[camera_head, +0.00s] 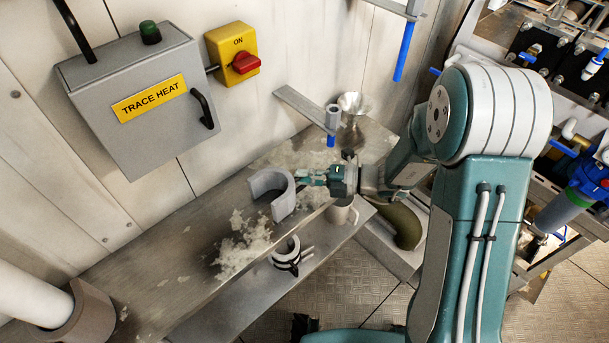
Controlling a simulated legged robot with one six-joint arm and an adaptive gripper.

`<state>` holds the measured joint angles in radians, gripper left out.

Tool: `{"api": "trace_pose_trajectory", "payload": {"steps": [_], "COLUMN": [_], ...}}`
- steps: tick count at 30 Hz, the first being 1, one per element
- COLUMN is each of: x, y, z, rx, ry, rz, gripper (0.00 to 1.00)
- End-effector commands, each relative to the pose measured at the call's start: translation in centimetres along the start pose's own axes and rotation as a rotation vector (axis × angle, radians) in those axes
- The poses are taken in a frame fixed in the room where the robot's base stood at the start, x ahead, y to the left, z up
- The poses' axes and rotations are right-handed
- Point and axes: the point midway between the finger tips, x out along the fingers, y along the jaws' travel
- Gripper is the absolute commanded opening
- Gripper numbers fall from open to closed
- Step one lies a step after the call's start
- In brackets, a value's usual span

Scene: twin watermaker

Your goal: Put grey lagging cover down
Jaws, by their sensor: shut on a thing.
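The grey lagging cover (283,205) is a curved, C-shaped half shell. It stands upright over the metal bench (195,248), near the wall side. My gripper (304,177) reaches in from the right and is shut on the cover's right edge. I cannot tell whether the cover's lower edge touches the bench or hangs just above it. The fingertips are small in this view and partly merge with the cover's edge.
Pale crumbly debris (243,245) lies on the bench. A metal funnel (354,104) stands behind my gripper. The trace heat box (140,95) overhangs the back. The bench's left part is mostly clear.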

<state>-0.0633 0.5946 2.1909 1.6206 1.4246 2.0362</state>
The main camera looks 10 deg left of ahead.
Motion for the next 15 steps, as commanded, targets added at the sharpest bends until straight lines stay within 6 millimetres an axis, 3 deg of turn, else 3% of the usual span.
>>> {"api": "trace_pose_trajectory", "payload": {"steps": [2, 3, 4, 5, 15], "x": [0.0, 0.0, 0.0, 0.0, -0.05], "y": [-0.02, -0.07, -0.06, -0.06, -0.01], "z": [0.01, 0.0, 0.0, 0.0, 0.0], "rx": [0.0, 0.001, 0.001, 0.001, 0.001], "ry": [0.0, 0.0, 0.0, 0.0, 0.0], "rz": [-0.002, -0.003, -0.003, -0.003, -0.002], "gripper": [0.0, 0.3, 0.43, 0.5, 0.5]}}
